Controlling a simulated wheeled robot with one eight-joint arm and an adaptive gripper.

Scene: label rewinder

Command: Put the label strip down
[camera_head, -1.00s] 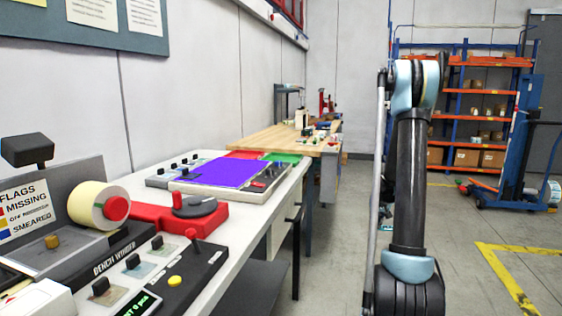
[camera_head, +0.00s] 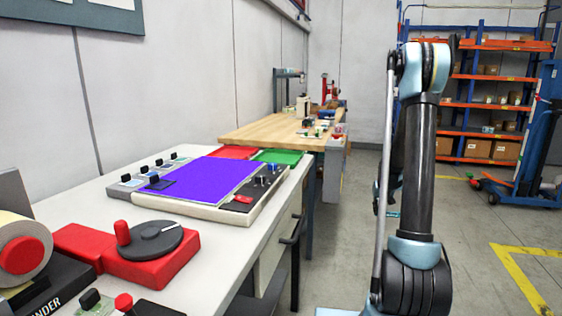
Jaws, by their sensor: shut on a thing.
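No label strip can be made out in the head view. My arm rises at the right of the picture, with its elbow at the top and a lower part partly hidden behind the upper link. My gripper cannot be seen. A flat device with a bright purple panel (camera_head: 205,177) lies on the white bench (camera_head: 68,201). A red base with a dark round disc (camera_head: 145,241) and a red knob stands nearer. A cream label roll (camera_head: 22,229) with a red hub sits at the left edge, partly cut off.
A red tray (camera_head: 232,152) and a green tray (camera_head: 279,156) lie at the bench's far end. A wooden table (camera_head: 262,132) with small items stands beyond. Orange shelves (camera_head: 488,131) and a blue lifter (camera_head: 543,130) are at the right. The grey floor between is clear.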

